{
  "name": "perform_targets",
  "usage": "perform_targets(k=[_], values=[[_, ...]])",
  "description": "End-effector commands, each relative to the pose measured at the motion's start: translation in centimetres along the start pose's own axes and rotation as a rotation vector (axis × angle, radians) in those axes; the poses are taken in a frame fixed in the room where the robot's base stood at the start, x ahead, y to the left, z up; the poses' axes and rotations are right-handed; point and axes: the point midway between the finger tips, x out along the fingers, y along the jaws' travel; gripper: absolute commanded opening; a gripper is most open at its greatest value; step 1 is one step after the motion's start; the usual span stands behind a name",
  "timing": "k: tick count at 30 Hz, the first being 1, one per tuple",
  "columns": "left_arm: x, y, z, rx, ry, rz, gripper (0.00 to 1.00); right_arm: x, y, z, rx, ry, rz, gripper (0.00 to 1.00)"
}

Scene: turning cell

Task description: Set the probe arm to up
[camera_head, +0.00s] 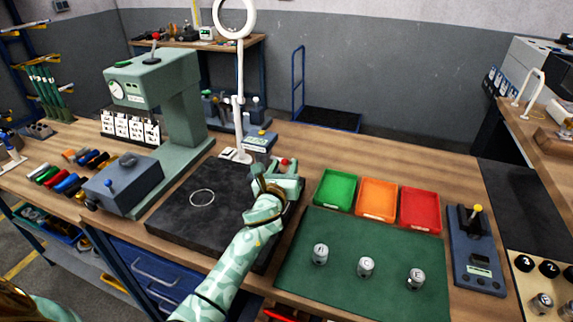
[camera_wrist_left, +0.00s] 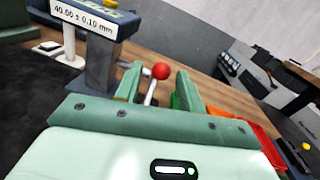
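The gauge stand (camera_head: 259,143) stands at the back right of the dark plate. Its label reading 40.00 ± 0.10 mm shows in the left wrist view (camera_wrist_left: 84,16). The probe arm is a thin metal lever with a red ball knob (camera_wrist_left: 161,71); the knob also shows in the head view (camera_head: 285,161). My left gripper (camera_head: 277,178) is at the lever. In the left wrist view its two fingers (camera_wrist_left: 157,86) stand apart, with the knob and rod showing between them. I cannot tell whether either finger touches the lever. My right gripper is not in view.
The dark plate (camera_head: 173,222) lies under my left arm. Green (camera_head: 336,205), orange and red (camera_head: 420,229) trays stand right of the gripper. Marked metal cylinders stand on a green mat (camera_head: 330,288). A green press (camera_head: 180,105) rises at the left.

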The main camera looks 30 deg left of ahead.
Motion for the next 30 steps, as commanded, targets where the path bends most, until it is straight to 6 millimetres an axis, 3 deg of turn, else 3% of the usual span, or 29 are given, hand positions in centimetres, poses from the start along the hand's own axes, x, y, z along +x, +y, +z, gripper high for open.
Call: perform_targets(k=[6,15,20,26,30], values=[[2.3,0.0,-0.1,0.000,0.000,0.000,0.39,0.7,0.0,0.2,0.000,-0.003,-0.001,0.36],[2.5,0.0,0.0,0.000,0.000,-0.001,0.39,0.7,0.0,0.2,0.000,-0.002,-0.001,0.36],[2.5,0.0,0.0,0.000,0.000,-0.001,0.00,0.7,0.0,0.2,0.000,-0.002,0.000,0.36],[2.5,-0.1,0.1,0.000,0.004,-0.001,0.00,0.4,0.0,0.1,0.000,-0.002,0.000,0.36],[2.5,-0.2,0.6,0.001,0.022,0.001,0.00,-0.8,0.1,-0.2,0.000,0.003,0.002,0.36]])
